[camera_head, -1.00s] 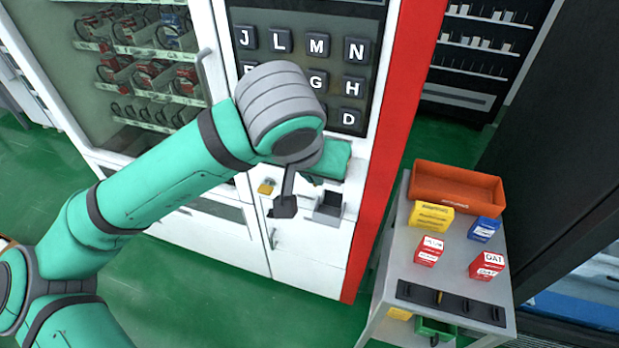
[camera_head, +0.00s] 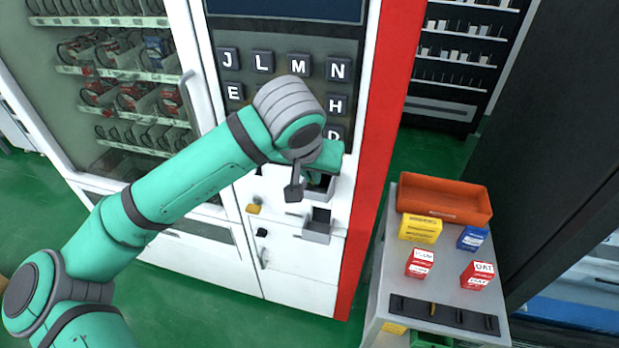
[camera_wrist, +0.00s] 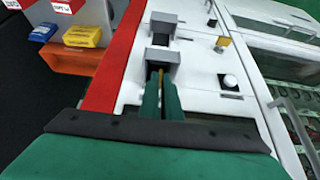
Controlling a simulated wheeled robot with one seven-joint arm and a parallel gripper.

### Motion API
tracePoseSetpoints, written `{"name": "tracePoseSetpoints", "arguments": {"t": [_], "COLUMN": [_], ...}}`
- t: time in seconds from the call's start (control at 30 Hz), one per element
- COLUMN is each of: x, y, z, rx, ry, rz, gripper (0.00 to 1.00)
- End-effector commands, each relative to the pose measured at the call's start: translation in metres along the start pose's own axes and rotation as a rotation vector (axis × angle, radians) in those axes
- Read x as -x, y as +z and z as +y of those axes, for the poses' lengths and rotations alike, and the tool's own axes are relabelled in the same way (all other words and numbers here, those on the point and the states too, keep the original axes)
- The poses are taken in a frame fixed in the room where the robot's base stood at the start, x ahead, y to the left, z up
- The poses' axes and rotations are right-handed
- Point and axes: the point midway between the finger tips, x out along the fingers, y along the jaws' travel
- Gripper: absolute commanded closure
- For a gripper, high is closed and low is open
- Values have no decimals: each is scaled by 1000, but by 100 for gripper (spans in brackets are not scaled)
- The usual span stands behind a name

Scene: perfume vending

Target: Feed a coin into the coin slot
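My gripper (camera_wrist: 162,98) shows in the wrist view as two green fingers close together, with a thin gold-coloured edge, apparently the coin (camera_wrist: 160,78), between them. The fingertips are at the near edge of a grey box (camera_wrist: 158,66) on the white machine front; I cannot tell whether the coin touches it. The same grey box shows in the head view (camera_head: 319,190), partly covered by my green gripper (camera_head: 322,172). A second grey box with a dark opening (camera_head: 317,227) sits below it. Which box holds the coin slot is unclear, and no slot itself is visible.
Lettered keys (camera_head: 298,65) are above. A grey cart (camera_head: 385,275) with an orange tray (camera_head: 443,198) and several small boxes stands right. Green floor is open in front.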

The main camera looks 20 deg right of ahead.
Motion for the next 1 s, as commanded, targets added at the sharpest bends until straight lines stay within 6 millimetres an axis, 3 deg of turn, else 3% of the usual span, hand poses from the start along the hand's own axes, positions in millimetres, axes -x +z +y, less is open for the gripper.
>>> {"name": "tracePoseSetpoints", "arguments": {"t": [0.4,0.87,0.97,1.0], "x": [-30,-35,-35,-35], "y": [-7,-9,-9,-9], "z": [0,0,0,0], "rx": [0,0,0,0], "ry": [0,0,0,0], "rz": [-1,1,1,1], "gripper": [100,100,77,74]}}
